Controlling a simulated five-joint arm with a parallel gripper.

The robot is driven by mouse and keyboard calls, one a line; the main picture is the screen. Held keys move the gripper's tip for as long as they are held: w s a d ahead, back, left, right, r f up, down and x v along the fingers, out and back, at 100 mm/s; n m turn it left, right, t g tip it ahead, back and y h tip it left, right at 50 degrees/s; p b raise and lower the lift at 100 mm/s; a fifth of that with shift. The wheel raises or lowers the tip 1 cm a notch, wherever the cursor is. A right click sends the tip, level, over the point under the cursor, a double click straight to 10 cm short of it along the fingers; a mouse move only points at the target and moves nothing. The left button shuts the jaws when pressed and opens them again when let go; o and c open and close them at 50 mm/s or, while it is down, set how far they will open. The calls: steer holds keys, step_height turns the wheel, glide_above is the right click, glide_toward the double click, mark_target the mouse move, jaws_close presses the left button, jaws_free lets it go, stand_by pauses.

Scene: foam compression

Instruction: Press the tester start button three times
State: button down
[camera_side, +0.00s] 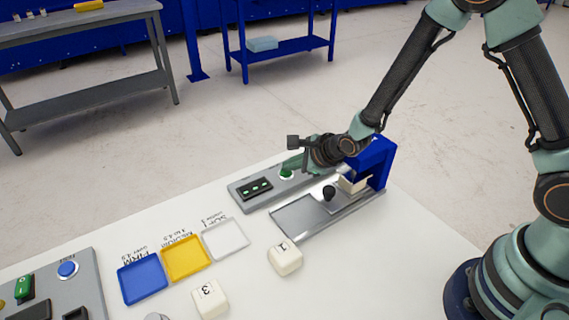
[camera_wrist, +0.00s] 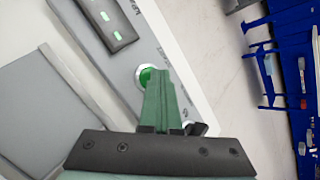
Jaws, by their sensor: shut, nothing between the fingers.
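The tester's green start button (camera_side: 286,174) sits in a pale ring on the grey tester panel (camera_side: 240,201), right of a dark display (camera_side: 255,188) with green marks. My gripper (camera_side: 292,165) is shut and empty, with its tips at the button in the side view. In the wrist view the shut green fingers (camera_wrist: 157,75) cover the right part of the button (camera_wrist: 144,79). The display (camera_wrist: 108,18) shows there at the upper left. I cannot tell whether the tips touch the button or hover just over it.
A blue press frame (camera_side: 378,160) stands at the tester's right with a cream block (camera_side: 352,184) under it and a black knob (camera_side: 329,193) nearby. Cubes marked 1 (camera_side: 285,259) and 3 (camera_side: 210,300) lie in front. Blue (camera_side: 143,279), yellow (camera_side: 185,258) and white (camera_side: 225,239) trays lie left.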

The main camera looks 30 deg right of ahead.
mark_target(291, 174)
steer(key=shift+r, duration=3.3)
